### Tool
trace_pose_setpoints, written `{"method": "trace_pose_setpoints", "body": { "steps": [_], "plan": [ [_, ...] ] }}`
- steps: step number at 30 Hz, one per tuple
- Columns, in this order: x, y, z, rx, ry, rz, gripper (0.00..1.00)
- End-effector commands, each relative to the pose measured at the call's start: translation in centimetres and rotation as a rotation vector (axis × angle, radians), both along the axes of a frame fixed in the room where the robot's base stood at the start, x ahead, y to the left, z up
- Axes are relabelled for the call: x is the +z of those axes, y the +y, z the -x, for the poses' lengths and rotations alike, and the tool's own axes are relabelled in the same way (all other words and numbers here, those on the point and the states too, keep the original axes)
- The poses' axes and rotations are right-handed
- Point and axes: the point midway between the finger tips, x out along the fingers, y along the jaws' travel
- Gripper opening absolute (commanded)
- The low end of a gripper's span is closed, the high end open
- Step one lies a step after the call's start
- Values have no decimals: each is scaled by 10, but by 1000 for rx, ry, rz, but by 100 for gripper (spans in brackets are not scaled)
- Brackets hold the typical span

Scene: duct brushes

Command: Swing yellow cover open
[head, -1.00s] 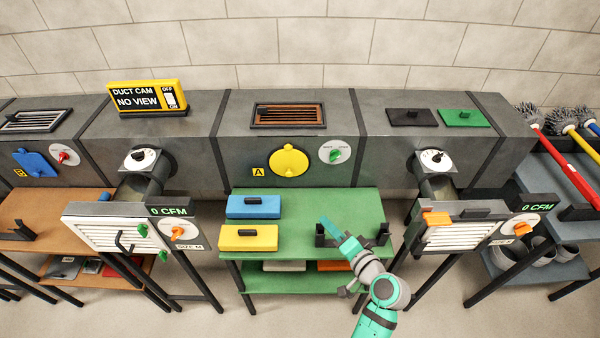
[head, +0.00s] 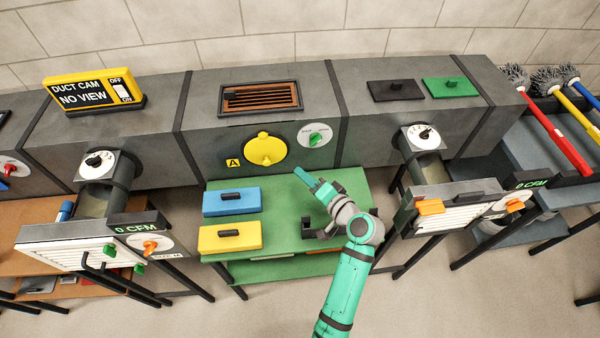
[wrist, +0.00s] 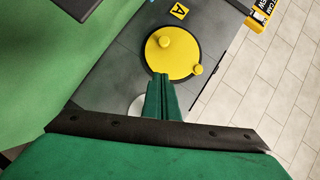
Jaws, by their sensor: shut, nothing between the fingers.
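The yellow cover (head: 265,150) is a round disc on the front face of the grey duct, right of the "A" label. My gripper (head: 301,172) is shut and empty. It is in front of the duct, below and right of the cover in the head view. In the wrist view my gripper (wrist: 162,80) points toward the cover's edge; whether it touches cannot be told.
A white dial with a green knob (head: 315,136) sits right of the cover. Below is a green table (head: 285,205) with a blue box (head: 231,201), a yellow box (head: 230,237) and a black holder. Dampered side ducts stand left and right.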

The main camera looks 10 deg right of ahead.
Motion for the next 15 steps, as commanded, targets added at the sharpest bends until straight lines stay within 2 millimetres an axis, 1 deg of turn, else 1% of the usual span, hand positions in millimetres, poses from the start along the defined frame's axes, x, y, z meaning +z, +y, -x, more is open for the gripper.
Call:
{"method": "trace_pose_setpoints", "body": {
  "steps": [3, 12, 15],
  "plan": [
    [-5, 13, -20, 5, -1, -1, 0],
    [-19, 39, -66, 4, 1, 0, 0],
    [-27, 53, -66, 4, 2, 0, 0]
  ]
}}
